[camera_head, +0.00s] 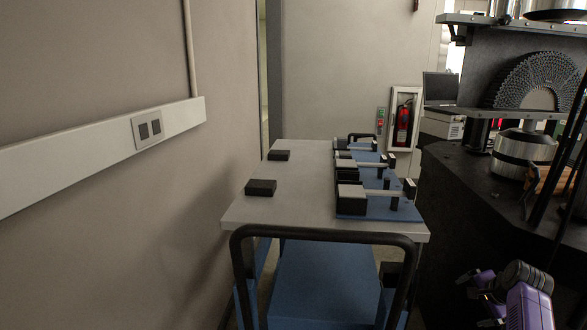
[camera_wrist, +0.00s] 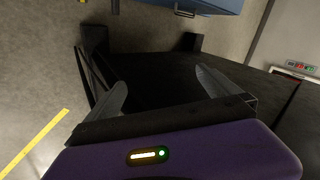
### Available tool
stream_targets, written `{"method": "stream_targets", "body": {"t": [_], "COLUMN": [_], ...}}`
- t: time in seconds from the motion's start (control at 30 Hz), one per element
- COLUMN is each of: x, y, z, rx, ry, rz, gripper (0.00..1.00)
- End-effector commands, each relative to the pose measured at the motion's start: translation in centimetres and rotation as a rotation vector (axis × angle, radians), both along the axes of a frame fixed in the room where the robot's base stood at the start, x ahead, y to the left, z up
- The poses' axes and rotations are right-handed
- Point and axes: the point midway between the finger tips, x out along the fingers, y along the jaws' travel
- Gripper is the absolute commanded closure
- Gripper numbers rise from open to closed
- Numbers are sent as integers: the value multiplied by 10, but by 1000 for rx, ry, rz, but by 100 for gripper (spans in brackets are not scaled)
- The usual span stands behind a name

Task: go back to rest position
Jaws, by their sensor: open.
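My gripper (camera_wrist: 143,45) is open in the wrist view, with its two dark fingertips wide apart and nothing between them. It hangs over dark and grey floor. In the head view, purple parts of my arm (camera_head: 528,305) show at the lower right corner, right of the cart and in front of the dark machine. I cannot clearly tell the fingers there.
A cart (camera_head: 305,212) with a black handle bears blue fixtures (camera_head: 380,206) and two small black blocks (camera_head: 261,187). A dark machine (camera_head: 465,195) stands close on the right. A wall is at left. A yellow floor line (camera_wrist: 35,140) shows in the wrist view.

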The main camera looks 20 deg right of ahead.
Motion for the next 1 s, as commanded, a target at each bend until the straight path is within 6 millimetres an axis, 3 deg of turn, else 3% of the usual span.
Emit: {"method": "stream_targets", "body": {"t": [0.17,0.37,0.67,1.0], "x": [-13,-38,-90,-174], "y": [1,37,136,270], "z": [-5,0,26,80], "rx": [-270,-589,-962,-1243], "ry": [-46,-86,-152,-269], "rz": [79,205,407,612], "gripper": [0,0,0,0]}}
